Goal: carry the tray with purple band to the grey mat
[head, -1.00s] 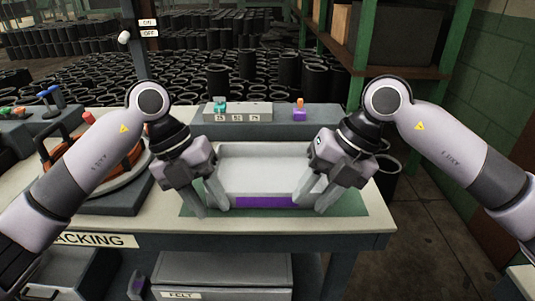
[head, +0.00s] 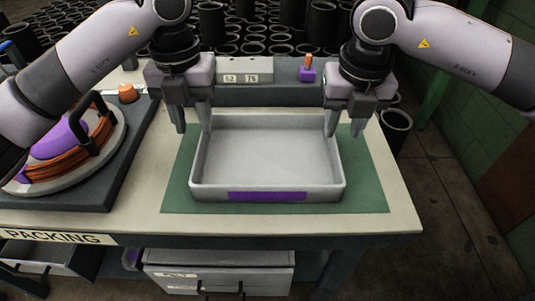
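A light grey rectangular tray (head: 265,189) with a purple band (head: 267,196) on its front wall sits level on a green mat (head: 368,195) on the table. It looks empty. My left gripper (head: 193,127) is at the tray's far left corner, fingers apart and pointing down, one near the rim and one outside it. My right gripper (head: 345,125) is at the far right corner in the same pose. Both appear empty; I cannot tell whether the inner fingers touch the rim. I cannot pick out a separate grey mat.
A round device with orange coils (head: 75,155) stands on a dark slab at the left. A grey ledge with labels (head: 245,73) and a purple block with an orange knob (head: 308,72) are behind the tray. The bench's right front corner is clear. Drawers show below.

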